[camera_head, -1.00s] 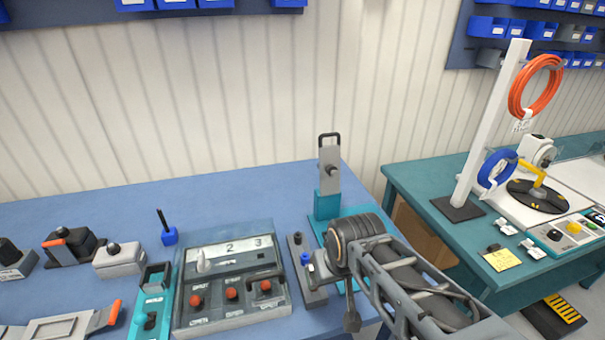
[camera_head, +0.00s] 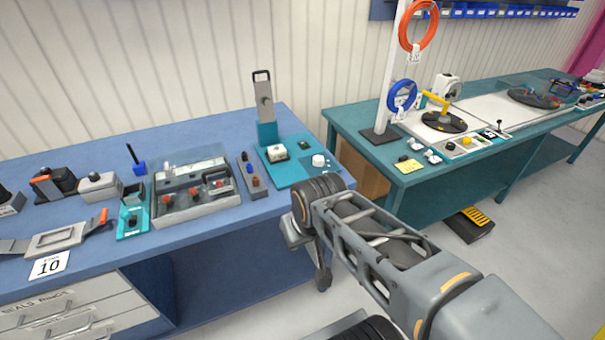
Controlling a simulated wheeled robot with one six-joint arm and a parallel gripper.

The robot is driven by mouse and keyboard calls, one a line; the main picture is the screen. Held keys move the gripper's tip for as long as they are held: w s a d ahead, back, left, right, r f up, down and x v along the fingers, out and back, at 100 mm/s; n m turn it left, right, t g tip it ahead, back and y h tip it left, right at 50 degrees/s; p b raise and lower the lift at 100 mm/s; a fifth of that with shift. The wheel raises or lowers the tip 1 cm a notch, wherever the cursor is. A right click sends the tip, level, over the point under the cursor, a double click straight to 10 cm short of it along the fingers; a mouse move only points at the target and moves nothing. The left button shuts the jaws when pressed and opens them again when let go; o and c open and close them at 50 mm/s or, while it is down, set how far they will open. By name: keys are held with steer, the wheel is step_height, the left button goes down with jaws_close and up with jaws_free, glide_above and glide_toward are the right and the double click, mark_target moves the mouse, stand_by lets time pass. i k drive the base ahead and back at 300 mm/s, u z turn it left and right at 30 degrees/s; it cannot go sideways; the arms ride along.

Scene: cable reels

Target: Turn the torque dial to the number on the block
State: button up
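A teal plate (camera_head: 300,176) lies at the right end of the blue bench. No number on the block can be read at this size. My gripper (camera_head: 322,278) hangs at the end of my arm, in front of the bench edge and apart from the plate and knob. Its fingers are too small and partly hidden to tell whether they are open.
A grey panel box with red knobs (camera_head: 195,192), a narrow grey strip (camera_head: 252,176) and a teal unit with a black knob (camera_head: 132,221) stand left of the plate. A grey upright with a handle (camera_head: 263,100) rises behind it. A green bench (camera_head: 450,185) stands right.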

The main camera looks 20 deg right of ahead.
mark_target(319, 160)
steer(key=u, duration=0.95)
steer(key=k, duration=0.1)
steer(key=z, duration=1.75)
steer(key=i, duration=1.05)
steer(key=u, duration=1.35)
steer(key=k, duration=1.3)
steer(key=z, duration=0.4)
steer(key=i, duration=0.95)
steer(key=z, duration=0.15)
